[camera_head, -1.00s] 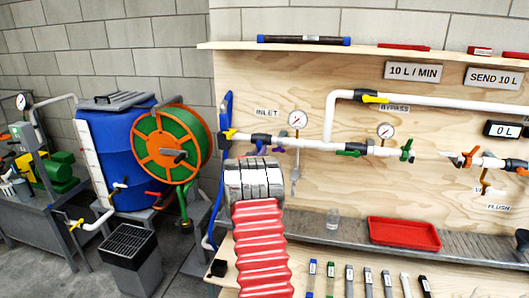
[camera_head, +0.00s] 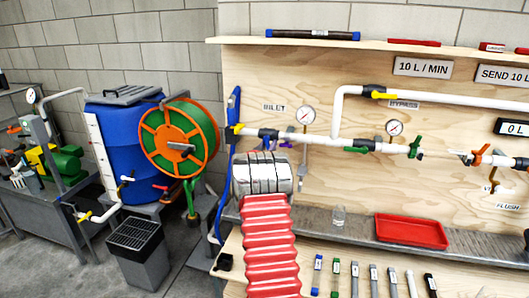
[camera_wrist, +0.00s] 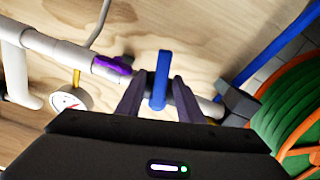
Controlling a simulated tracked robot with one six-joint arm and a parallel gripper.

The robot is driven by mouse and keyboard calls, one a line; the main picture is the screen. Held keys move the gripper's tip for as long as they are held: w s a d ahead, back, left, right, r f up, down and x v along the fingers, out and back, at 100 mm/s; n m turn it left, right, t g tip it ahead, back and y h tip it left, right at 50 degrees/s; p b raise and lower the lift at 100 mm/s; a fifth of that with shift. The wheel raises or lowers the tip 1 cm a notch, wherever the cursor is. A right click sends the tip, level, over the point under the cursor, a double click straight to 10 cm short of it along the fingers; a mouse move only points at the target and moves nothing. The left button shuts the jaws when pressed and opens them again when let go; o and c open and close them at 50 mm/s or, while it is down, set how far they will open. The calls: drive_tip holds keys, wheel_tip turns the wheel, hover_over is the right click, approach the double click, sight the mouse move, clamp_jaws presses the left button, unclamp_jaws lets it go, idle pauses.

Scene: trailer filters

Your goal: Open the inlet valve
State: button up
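The INLET label (camera_head: 274,107) is on the plywood board above the white pipe (camera_head: 317,139). Below it are a black valve body (camera_head: 268,134) and a purple handle (camera_head: 285,144). In the wrist view a blue valve handle (camera_wrist: 160,80) stands across the pipe, with the purple handle (camera_wrist: 113,65) to its left. My gripper (camera_wrist: 157,92) is open, with one finger on each side of the blue handle. Small gaps seem to show between fingers and handle; contact is unclear.
A gauge (camera_head: 305,115) stands on the pipe close by; it also shows in the wrist view (camera_wrist: 68,101). A green hose reel (camera_head: 180,140) and a blue barrel (camera_head: 120,150) stand to the left.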

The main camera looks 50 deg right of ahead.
drive_tip(key=v, duration=1.3)
drive_tip(key=shift+s+a, duration=0.15)
drive_tip(key=shift+a, duration=0.15)
drive_tip(key=shift+c, duration=0.2)
